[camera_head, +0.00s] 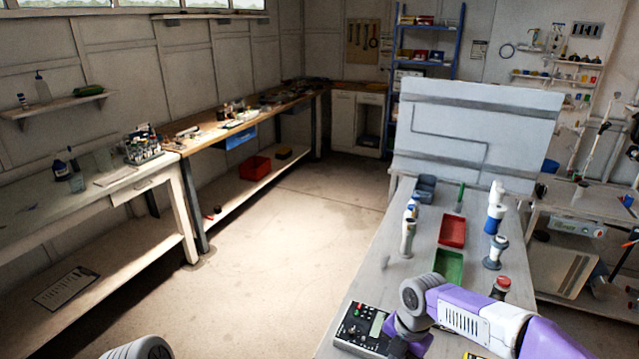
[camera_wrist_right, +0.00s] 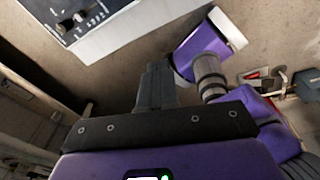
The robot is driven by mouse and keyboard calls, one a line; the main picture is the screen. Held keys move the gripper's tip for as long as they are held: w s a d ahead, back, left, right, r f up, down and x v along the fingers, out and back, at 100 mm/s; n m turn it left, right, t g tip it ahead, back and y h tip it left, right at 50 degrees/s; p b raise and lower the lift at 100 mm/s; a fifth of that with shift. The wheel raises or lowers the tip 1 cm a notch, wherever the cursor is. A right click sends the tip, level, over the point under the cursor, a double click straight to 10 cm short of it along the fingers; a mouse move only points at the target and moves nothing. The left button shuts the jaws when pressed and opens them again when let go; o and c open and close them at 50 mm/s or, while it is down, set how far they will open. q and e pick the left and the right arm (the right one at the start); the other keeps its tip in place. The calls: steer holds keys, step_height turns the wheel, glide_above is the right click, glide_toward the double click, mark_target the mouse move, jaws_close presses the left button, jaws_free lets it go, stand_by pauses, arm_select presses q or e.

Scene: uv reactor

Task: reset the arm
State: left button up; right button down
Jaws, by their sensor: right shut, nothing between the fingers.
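My right arm (camera_head: 480,318), purple and white, comes in from the lower right of the head view. It is bent above the near end of the bench, with a grey joint beside the control box. My right gripper (camera_wrist_right: 155,72) shows in the right wrist view, its dark fingers together with nothing between them. I cannot make out this gripper in the head view. Of my left arm, only a grey rounded part (camera_head: 140,348) shows at the bottom left edge of the head view. My left gripper is out of view.
The bench (camera_head: 395,262) holds a control box (camera_head: 362,328), a red tray (camera_head: 453,232), a green tray (camera_head: 449,266), a red button (camera_head: 502,284) and white-blue fittings (camera_head: 494,215). A grey panel (camera_head: 475,130) stands at its far end. Floor (camera_head: 290,250) is clear to the left.

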steer(key=s+a+f+m+y, duration=0.2)
steer(key=s+a+f+m, duration=0.2)
steer(key=f+m, duration=0.4)
steer(key=s+a+f+m+y, duration=0.2)
steer(key=s+a+f+m, duration=0.15)
steer(key=f+m, duration=0.45)
steer(key=s+f+m+h, duration=0.1)
steer(key=s+f+m, duration=1)
steer(key=m, duration=0.3)
steer(key=shift+s+d+f+t, duration=0.2)
steer(key=shift+s+f+t, duration=0.15)
steer(key=shift+f, duration=0.5)
